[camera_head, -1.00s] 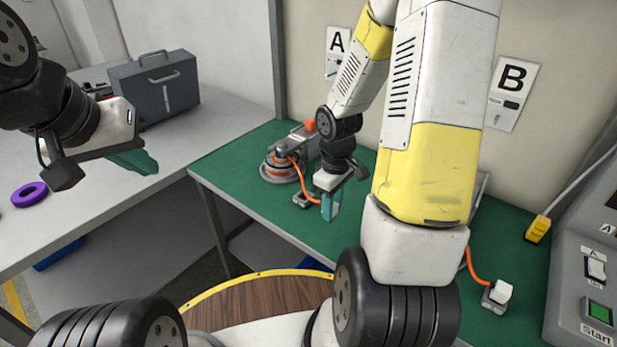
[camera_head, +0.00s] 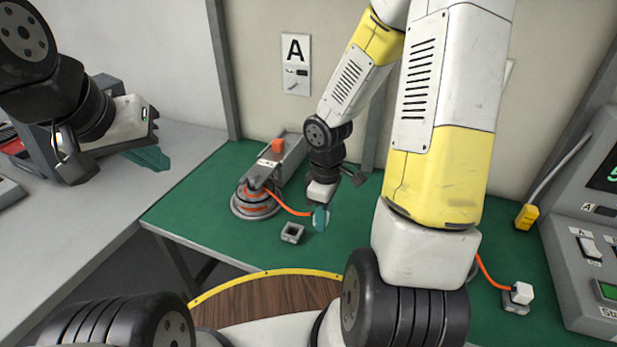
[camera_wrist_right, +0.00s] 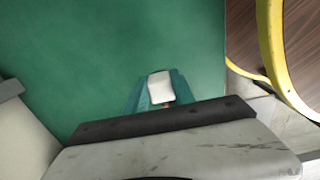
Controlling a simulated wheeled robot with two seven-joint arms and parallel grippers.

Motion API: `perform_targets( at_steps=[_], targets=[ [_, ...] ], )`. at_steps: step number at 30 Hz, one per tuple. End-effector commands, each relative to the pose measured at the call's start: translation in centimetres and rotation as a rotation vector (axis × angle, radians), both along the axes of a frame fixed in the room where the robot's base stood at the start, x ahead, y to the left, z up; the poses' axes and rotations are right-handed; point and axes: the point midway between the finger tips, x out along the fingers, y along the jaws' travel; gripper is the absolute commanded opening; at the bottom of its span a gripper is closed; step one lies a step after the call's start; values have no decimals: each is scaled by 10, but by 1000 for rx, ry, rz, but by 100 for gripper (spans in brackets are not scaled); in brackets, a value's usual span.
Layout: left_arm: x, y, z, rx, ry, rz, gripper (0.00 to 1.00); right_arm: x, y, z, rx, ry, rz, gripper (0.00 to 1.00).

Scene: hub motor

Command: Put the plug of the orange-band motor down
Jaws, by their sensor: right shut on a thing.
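The orange-band motor (camera_head: 256,198) stands on the green bench below sign A. Its orange cable (camera_head: 287,206) runs right to my right gripper (camera_head: 320,219). In the right wrist view, my teal fingers (camera_wrist_right: 146,103) are shut on a white plug (camera_wrist_right: 160,87) above green surface. I cannot tell whether the plug touches the bench. An open grey socket (camera_head: 292,233) lies left of the gripper, apart from it. My left gripper (camera_head: 147,158) hangs over the grey table at the left, and its finger gap does not show clearly.
A second white plug (camera_head: 522,292) with an orange cable sits in a base at the right. Green bench is free in front of the motor. My right arm hides the bench's middle.

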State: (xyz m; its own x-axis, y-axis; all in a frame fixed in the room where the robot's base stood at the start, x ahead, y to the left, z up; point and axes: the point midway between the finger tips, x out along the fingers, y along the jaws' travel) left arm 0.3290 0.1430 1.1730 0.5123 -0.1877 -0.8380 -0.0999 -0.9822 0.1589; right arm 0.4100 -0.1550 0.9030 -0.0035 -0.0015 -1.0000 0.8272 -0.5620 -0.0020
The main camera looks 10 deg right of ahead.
Motion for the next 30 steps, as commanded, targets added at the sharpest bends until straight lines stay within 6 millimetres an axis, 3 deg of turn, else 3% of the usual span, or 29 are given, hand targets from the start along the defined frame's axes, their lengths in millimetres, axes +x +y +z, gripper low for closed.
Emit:
perform_targets(
  at_steps=[4, 12, 18, 26, 30],
  targets=[
    [0, 0, 0, 0, 0, 0, 0, 24, -2, -3, 2, -1, 2, 0],
    [0, 0, 0, 0, 0, 0, 0, 97, -9, -10, 2, -1, 0, 0],
    [0, 0, 0, 0, 0, 0, 0, 137, -13, -14, 1, -1, 1, 0],
    [0, 0, 0, 0, 0, 0, 0, 157, -15, -15, 0, -1, 2, 0],
    [0, 0, 0, 0, 0, 0, 0, 157, -15, -36, 1, 3, 4, 0]
  ],
)
